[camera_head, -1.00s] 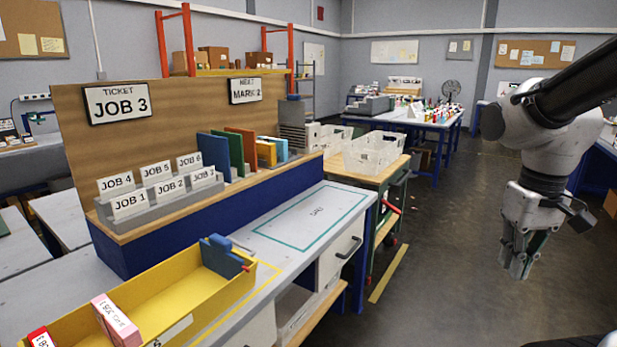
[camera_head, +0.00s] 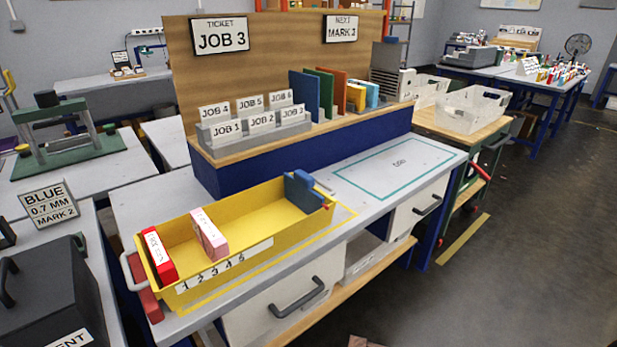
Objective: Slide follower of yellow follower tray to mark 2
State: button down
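The yellow follower tray (camera_head: 247,236) lies on the white bench inside a yellow outline. Its blue follower (camera_head: 303,191) stands at the tray's right end, past the numbered marks. The number strip (camera_head: 222,267) on the front wall reads 1 to 5 from left to right. A red box (camera_head: 158,254) stands in the tray's left end, and a pink box (camera_head: 208,234) leans a little to its right. A wide empty stretch of tray lies between the pink box and the follower. My gripper is not in the current view.
A wooden-backed rack with job cards (camera_head: 261,120) and upright folders stands behind the tray. The teal-outlined area (camera_head: 393,166) on the bench is empty. A dark box (camera_head: 52,300) and a BLUE 0.7 MM MARK 2 sign (camera_head: 48,203) are at left.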

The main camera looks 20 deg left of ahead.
aim_at(298, 190)
jog(key=i+j+u, duration=0.15)
jog(key=u, duration=0.25)
jog(key=i+u, duration=0.75)
jog(key=k+l, duration=0.05)
jog(key=k, duration=0.05)
